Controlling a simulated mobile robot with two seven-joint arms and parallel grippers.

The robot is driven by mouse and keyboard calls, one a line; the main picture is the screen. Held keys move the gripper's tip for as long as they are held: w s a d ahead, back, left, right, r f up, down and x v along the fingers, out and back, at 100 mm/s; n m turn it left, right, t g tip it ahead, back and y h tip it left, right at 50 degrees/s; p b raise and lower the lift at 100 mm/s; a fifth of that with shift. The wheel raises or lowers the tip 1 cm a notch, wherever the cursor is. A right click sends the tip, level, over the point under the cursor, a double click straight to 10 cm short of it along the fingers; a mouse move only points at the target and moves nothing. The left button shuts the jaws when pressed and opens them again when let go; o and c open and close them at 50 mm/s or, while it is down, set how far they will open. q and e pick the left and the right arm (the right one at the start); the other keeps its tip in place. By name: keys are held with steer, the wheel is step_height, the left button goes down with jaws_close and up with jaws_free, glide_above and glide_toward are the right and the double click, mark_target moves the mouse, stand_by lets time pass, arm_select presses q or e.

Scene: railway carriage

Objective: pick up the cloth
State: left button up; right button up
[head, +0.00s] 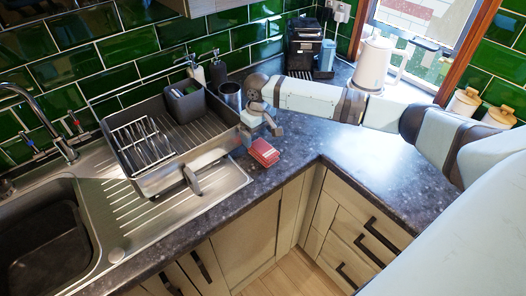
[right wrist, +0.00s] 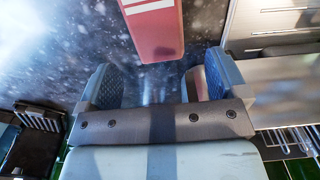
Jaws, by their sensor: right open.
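The cloth (head: 264,152) is a small red folded piece lying on the dark speckled worktop, just right of the steel drainer. In the right wrist view the cloth (right wrist: 155,35) is at the top middle, with a pale stripe across it. My right gripper (head: 262,130) is over the worktop close to the cloth, reaching in from the right. In the wrist view the right gripper (right wrist: 152,85) is open and empty, and the cloth lies beyond its fingertips, apart from them. My left gripper is not in view.
A dish rack (head: 204,125) with plates and a grey container stands left of the gripper. A metal cup (head: 230,95) is close behind it. A coffee machine (head: 304,45) and white kettle (head: 373,62) stand at the back. The worktop on the right (head: 365,155) is clear.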

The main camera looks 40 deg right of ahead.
mark_target(261, 146)
steer(key=shift+s+f+p, duration=0.1)
steer(key=shift+f+p, duration=0.25)
steer(key=shift+f, duration=2.4)
steer(key=c, duration=1.1)
steer(key=shift+r, duration=0.1)
steer(key=shift+s+d+r, duration=0.1)
steer(key=shift+s+r, duration=0.25)
steer(key=shift+s, duration=0.05)
steer(key=s+r, duration=0.2)
steer(key=s, duration=0.2)
steer(key=s+r, duration=0.2)
steer(key=s, duration=0.3)
steer(key=s+d+r, duration=0.1)
steer(key=s+r, duration=0.2)
steer(key=s, duration=0.1)
steer(key=shift+s+r+b, duration=0.1)
steer(key=shift+s+b, duration=0.05)
steer(key=shift+b, duration=0.2)
